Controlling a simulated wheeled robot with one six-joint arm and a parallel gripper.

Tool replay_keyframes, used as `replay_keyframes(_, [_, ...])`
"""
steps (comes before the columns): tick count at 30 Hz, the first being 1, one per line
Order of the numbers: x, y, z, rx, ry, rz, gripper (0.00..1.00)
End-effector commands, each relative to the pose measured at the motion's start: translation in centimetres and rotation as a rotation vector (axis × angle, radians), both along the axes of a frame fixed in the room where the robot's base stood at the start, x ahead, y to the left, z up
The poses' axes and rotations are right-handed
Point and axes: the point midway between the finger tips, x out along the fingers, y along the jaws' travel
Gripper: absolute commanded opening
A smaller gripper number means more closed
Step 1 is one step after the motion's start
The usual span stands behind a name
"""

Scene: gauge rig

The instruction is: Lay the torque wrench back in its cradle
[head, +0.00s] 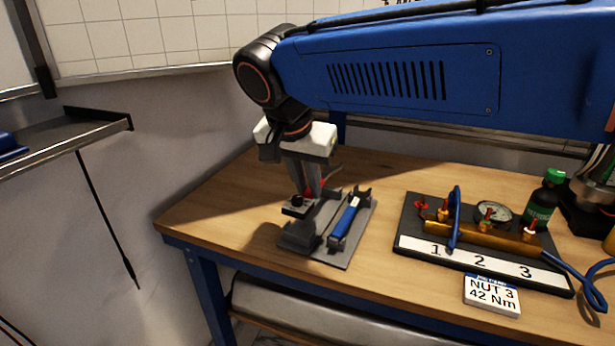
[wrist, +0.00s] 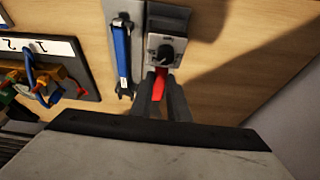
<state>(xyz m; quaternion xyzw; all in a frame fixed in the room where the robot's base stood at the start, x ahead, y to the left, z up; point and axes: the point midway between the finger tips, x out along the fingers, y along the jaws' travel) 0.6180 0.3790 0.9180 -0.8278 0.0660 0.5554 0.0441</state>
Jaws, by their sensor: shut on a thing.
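The torque wrench (head: 346,220), with a blue handle and a metal shaft, lies lengthwise along its grey cradle (head: 331,254). It also shows in the wrist view as a blue bar (wrist: 122,52), apart from my gripper. My gripper (head: 306,192) points down beside the wrench, to its left in the head view. Its fingers (wrist: 159,82) are shut on a red piece (wrist: 158,90) next to a small grey block with a black knob (wrist: 163,52). I cannot tell whether the red piece is joined to the block.
A black board with a brass manifold (head: 480,238), numbered 1 to 3, a gauge (head: 493,211) and a blue hose stands to the right. A "NUT 3 42 Nm" card (head: 492,294) lies in front. A green-capped bottle (head: 543,200) is behind. The bench's left end (head: 205,215) is clear.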

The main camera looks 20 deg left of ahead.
Motion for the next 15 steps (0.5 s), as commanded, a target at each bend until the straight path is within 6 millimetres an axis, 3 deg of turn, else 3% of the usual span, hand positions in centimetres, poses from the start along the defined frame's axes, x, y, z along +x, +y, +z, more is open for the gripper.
replay_keyframes(15, [0.0,0.0,-3.3,0.000,0.000,0.000,0.00])
